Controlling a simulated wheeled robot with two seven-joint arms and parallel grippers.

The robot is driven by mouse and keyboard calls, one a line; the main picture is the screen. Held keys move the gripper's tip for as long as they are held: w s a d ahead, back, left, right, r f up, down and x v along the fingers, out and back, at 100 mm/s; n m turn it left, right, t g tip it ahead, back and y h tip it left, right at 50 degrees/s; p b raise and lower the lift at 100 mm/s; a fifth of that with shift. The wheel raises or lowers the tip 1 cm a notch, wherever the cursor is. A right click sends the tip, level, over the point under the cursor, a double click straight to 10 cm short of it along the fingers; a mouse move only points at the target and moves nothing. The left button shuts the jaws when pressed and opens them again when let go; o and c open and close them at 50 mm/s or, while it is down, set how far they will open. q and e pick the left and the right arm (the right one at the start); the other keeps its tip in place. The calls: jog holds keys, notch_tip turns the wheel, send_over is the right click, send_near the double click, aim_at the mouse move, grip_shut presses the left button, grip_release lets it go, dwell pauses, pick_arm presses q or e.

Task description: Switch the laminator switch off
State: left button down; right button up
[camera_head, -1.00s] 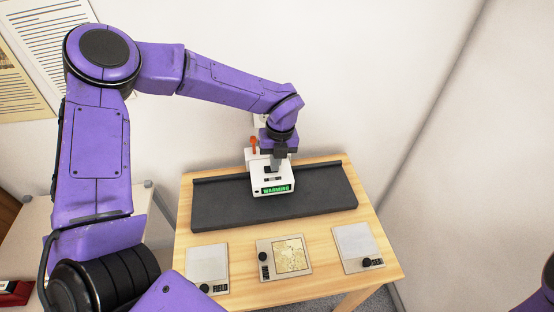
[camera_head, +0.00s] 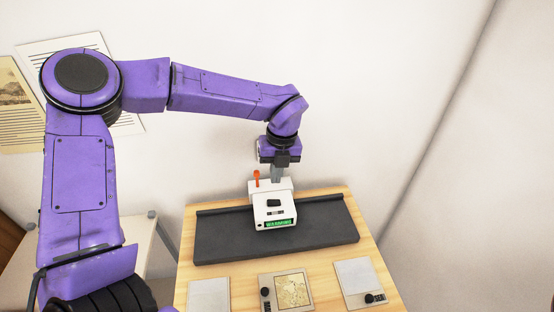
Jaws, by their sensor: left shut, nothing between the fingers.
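The laminator is a long dark grey unit (camera_head: 325,222) on a wooden table, with a white control box (camera_head: 262,213) at its middle. The box has a black switch (camera_head: 273,202) on its top and a lit green display (camera_head: 279,223) that seems to read WARMING. An orange-red lever (camera_head: 257,178) stands upright at its back left. My left gripper (camera_head: 277,178) is shut and empty, pointing down at the back of the box, behind the switch. I cannot tell whether its tips touch the box. My right gripper is out of view.
Along the wooden table's (camera_head: 240,279) front lie a pale panel (camera_head: 208,295) at left, a framed print (camera_head: 292,290) in the middle and another pale panel (camera_head: 357,283) at right. A pale side table (camera_head: 130,240) stands at left. Walls close in behind and right.

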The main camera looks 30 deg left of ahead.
pick_arm(q)
jog(key=r, duration=0.4)
jog(key=shift+w+d+r, duration=0.15)
jog(key=shift+w+r, duration=0.05)
jog(key=shift+r, duration=0.15)
jog(key=shift+f, duration=0.1)
